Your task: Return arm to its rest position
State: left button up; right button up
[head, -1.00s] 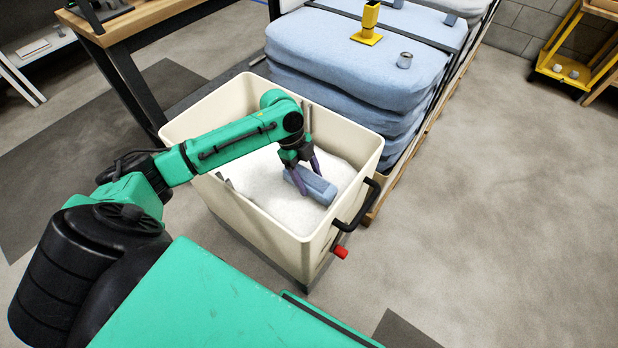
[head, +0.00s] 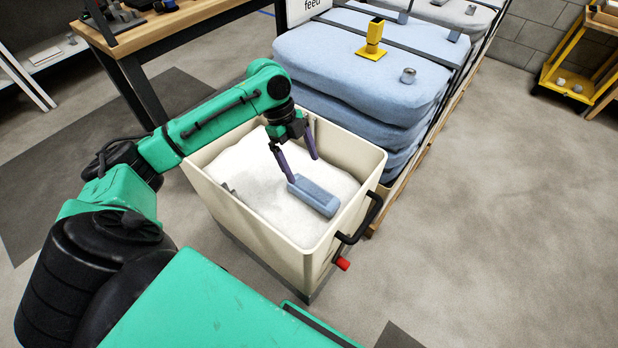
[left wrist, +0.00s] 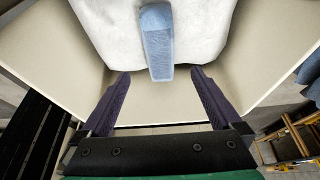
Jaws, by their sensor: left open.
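My left arm (head: 205,122) is green and reaches over the cream hopper bin (head: 262,232) from the left. My left gripper (head: 302,168) is open above the white material (head: 255,190) in the bin, its two purple fingers apart and empty. A blue block-shaped object (head: 316,196) lies on the white material, just below and to the right of the fingers. In the left wrist view the blue object (left wrist: 157,42) lies beyond the open fingertips, with a visible gap. My right gripper is not in view.
Stacked blue bags (head: 365,65) stand behind the bin, with a yellow fitting (head: 372,42) and a small grey cup (head: 408,76) on top. A wooden workbench (head: 165,35) is at the back left. A black handle (head: 362,220) sticks out from the bin.

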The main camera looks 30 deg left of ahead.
pick_arm(q)
jog(key=shift+v, duration=1.1)
